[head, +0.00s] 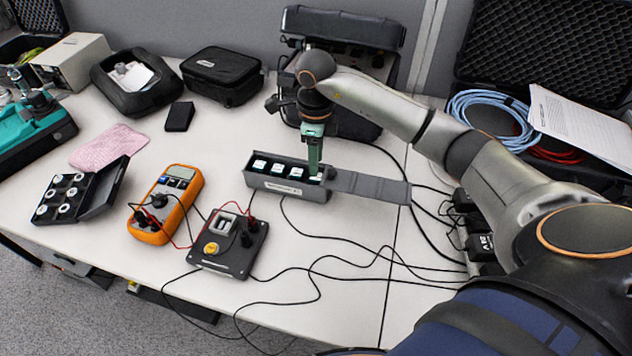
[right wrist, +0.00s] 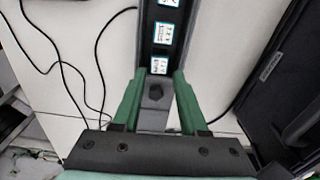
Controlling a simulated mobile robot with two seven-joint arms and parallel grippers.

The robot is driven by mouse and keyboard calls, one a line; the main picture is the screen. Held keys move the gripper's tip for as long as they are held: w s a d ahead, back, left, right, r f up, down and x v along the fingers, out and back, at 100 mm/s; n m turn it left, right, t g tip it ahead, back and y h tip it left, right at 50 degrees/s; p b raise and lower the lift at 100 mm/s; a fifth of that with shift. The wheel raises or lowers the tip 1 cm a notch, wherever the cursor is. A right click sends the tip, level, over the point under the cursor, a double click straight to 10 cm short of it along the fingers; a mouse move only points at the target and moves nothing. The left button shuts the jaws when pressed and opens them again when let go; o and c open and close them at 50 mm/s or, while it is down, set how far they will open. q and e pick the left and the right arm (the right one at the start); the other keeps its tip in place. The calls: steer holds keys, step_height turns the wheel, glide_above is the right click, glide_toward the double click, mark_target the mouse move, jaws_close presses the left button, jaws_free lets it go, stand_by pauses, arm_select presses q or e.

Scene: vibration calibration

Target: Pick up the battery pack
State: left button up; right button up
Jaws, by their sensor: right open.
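My right gripper (head: 314,174) points down over the right end of an open dark grey box (head: 283,188) holding several white-labelled cubes. In the right wrist view its green fingers (right wrist: 158,80) are open. They are on either side of the box end, with a cube's label (right wrist: 159,65) at the tips and no object visibly clamped. I cannot tell for certain which thing is the battery pack. A small black block (head: 179,116) lies flat at the back left, and several black blocks (head: 481,247) stand at the right. My left gripper is not in view.
An orange multimeter (head: 167,204) and a black button box (head: 229,244) stand in front with loose cables. A black case of discs (head: 62,199) and a pink cloth (head: 107,147) lie left. A black pouch (head: 222,75) and an open case (head: 545,55) are behind.

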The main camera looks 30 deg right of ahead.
mark_target(316, 183)
step_height(316, 183, down, 5)
steer(key=shift+s+r, duration=0.1)
jaws_close()
stand_by(0.4)
